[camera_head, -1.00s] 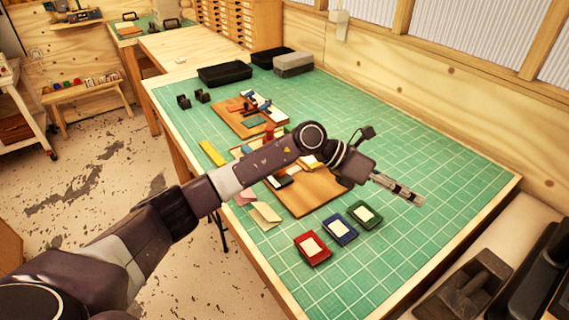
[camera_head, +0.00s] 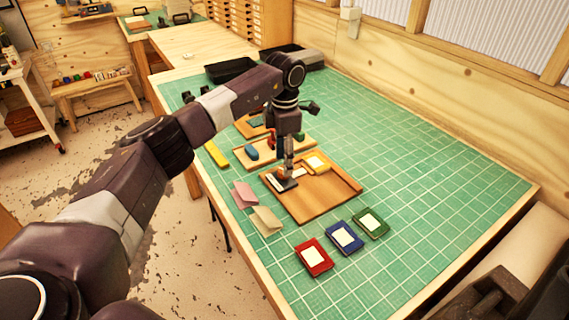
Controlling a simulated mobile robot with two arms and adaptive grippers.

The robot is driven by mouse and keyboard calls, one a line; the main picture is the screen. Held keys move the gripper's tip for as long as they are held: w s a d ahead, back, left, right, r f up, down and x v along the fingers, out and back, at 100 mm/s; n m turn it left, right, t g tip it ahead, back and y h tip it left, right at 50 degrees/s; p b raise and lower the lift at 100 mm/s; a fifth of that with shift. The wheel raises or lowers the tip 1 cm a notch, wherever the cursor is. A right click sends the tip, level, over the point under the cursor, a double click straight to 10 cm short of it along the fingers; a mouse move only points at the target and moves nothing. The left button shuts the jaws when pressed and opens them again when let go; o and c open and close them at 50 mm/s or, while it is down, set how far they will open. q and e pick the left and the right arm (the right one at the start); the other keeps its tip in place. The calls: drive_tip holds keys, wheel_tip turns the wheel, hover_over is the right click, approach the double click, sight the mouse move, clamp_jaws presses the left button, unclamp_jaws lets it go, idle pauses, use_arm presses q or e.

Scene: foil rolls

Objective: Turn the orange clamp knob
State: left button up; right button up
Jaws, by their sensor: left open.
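My left gripper (camera_head: 287,168) points down over the wooden board (camera_head: 325,200) on the green table. Its fingers are open, with the tips close to a small black-and-white piece (camera_head: 284,184) at the board's left side. A small orange-brown patch shows beside the fingertips. I cannot tell whether it is the clamp knob or whether the fingers touch it.
Red (camera_head: 314,257), blue (camera_head: 345,237) and green (camera_head: 371,222) cases lie in front of the board. Pink (camera_head: 244,194) and beige (camera_head: 266,220) cards lie at its left. A black tray (camera_head: 229,69) stands at the back. The table's right side is clear.

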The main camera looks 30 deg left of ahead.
use_arm(q)
drive_tip(key=shift+f+p, duration=0.3)
drive_tip(key=shift+f, duration=1.25)
drive_tip(key=shift+c, duration=0.6)
drive_tip(key=c, duration=1)
